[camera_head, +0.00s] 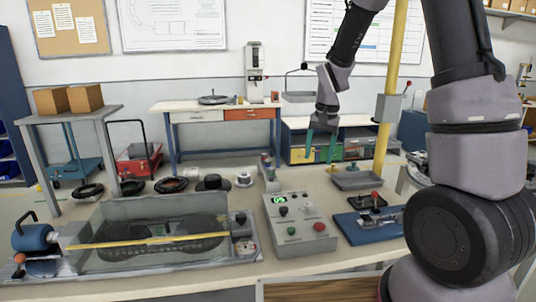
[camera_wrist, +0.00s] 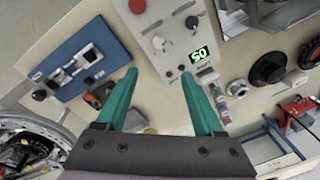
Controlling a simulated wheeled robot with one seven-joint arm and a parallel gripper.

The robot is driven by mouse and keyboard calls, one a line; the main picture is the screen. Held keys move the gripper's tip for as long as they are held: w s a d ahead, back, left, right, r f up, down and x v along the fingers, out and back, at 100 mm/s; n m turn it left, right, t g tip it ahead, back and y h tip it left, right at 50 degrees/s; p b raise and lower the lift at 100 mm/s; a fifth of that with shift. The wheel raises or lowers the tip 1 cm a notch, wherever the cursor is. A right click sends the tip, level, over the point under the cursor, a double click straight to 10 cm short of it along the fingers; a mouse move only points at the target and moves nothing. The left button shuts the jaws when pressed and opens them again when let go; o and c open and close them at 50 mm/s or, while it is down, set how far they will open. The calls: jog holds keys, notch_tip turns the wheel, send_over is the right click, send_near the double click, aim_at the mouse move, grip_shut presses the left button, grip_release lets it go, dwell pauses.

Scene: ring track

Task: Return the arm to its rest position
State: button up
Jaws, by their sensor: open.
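My gripper (camera_head: 320,147) has two green fingers, spread apart with nothing between them. In the head view it hangs in the air above the back part of the workbench, fingers pointing down. My arm reaches in from the right side of the picture. That control box stands on the bench in the head view (camera_head: 298,222), with a green lit display, knobs and a red button.
A glass-covered ring track unit (camera_head: 150,225) fills the bench's left front. A blue fixture (camera_head: 370,224) sits right of the control box. A grey tray (camera_head: 357,179) lies behind it by a yellow post (camera_head: 391,90). Black rings (camera_head: 172,185) lie along the back left.

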jog(key=s+d+r+t, duration=0.2)
jog(key=s+r+t, duration=0.1)
jog(key=s+r, duration=0.7)
jog(key=s+d+r+n+t+y, duration=0.1)
jog(key=s+d+r+t, duration=0.1)
jog(key=s+r, duration=0.9)
jog(key=shift+d+r+t, duration=0.2)
jog(key=shift+d+t, duration=0.15)
jog(key=shift+t, duration=0.15)
jog(key=shift+s, duration=0.1)
